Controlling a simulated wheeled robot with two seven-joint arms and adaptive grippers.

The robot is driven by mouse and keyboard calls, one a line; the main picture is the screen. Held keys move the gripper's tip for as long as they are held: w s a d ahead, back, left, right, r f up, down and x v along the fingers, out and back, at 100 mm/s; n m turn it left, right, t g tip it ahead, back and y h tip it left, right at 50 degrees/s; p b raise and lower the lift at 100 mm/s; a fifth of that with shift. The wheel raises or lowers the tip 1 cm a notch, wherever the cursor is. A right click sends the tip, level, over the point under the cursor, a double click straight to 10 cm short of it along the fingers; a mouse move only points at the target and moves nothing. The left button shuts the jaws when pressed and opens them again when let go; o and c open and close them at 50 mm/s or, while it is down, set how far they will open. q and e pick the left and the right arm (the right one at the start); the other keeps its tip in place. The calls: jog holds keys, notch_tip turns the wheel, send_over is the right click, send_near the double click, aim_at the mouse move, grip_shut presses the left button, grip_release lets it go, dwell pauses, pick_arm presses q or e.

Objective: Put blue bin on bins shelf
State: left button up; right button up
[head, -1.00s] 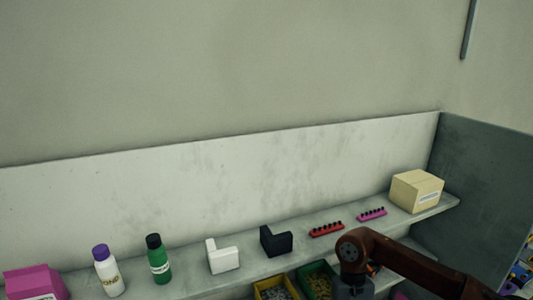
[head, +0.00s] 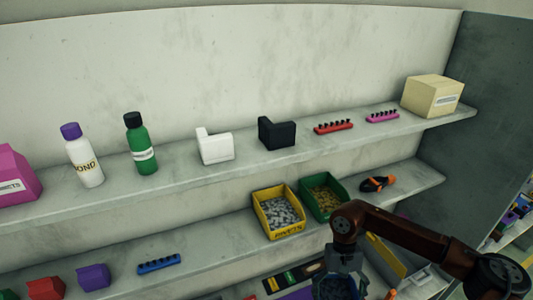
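A dark blue bin (head: 335,288) with small contents shows at the bottom edge of the head view, directly below my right gripper (head: 345,266). The lower part of the bin is cut off by the frame. My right gripper points down at the bin's rim; its fingertips are too dark and overlapped to tell whether they grip it. The bins shelf (head: 205,240) is the middle shelf. It holds a yellow bin (head: 278,212) of grey pieces and a green bin (head: 322,199) of yellowish pieces, side by side. My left gripper is not in view.
An orange-black tool (head: 377,184) lies right of the green bin. A blue strip (head: 159,264) and a purple box (head: 93,277) lie to the left, with bare shelf between strip and yellow bin. The upper shelf (head: 250,166) holds bottles, brackets and a carton (head: 432,96).

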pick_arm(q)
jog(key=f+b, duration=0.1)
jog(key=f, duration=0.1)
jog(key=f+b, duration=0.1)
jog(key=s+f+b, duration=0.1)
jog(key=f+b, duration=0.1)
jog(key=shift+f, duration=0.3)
pick_arm(e)
notch_tip(320, 180, down, 8)
jog(key=shift+s, duration=0.25)
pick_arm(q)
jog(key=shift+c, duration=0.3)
pick_arm(e)
jog(key=shift+f, duration=0.1)
